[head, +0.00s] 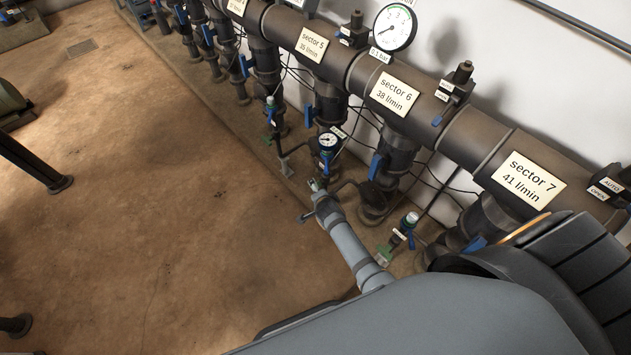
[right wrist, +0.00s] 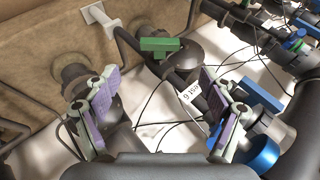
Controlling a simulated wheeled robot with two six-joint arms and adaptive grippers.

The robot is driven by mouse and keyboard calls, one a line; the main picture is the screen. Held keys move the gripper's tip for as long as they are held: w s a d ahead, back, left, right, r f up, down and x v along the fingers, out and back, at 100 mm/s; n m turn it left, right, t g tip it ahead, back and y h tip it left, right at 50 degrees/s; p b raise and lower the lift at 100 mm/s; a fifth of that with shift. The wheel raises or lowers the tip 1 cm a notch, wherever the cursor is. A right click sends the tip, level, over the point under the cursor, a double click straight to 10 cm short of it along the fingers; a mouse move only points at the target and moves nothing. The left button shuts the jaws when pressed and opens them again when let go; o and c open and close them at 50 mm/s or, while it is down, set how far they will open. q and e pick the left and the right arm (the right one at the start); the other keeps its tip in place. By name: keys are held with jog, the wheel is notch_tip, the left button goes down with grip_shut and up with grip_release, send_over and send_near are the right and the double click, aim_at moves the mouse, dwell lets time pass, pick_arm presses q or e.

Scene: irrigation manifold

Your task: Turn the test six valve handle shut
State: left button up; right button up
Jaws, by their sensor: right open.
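In the right wrist view, a green handle (right wrist: 158,46) sits ahead of my right gripper (right wrist: 160,84), beside a dark round pipe fitting. Its bar lies crosswise in that view. A white tag (right wrist: 190,103) reads "TEST 6" upside down, just below the handle. My right gripper is open, its two purple-padded fingers well apart with nothing held between them. The handle appears beyond the fingertips; I see no contact. In the head view my right gripper (head: 317,186) is low in front of the sector 6 branch, and the green handle is not clearly visible there. My left gripper is not in view.
The main pipe carries the sector 6 sign (head: 394,94) and the sector 7 sign (head: 529,179). A small gauge (head: 327,140) stands behind my gripper. Another green-handled tap (head: 385,253) is to its right. Blue handles (right wrist: 260,95) and thin cables crowd the fittings. Open floor (head: 170,190) lies left.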

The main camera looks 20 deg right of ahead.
jog(key=b+x, duration=0.5)
jog(key=x, duration=0.5)
jog(key=shift+f, duration=0.1)
jog(key=shift+w+f, duration=0.15)
jog(key=shift+w, duration=0.1)
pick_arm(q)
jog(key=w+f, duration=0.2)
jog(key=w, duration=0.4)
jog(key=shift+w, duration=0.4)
pick_arm(e)
jog(key=shift+c, duration=0.3)
jog(key=c, duration=1.1)
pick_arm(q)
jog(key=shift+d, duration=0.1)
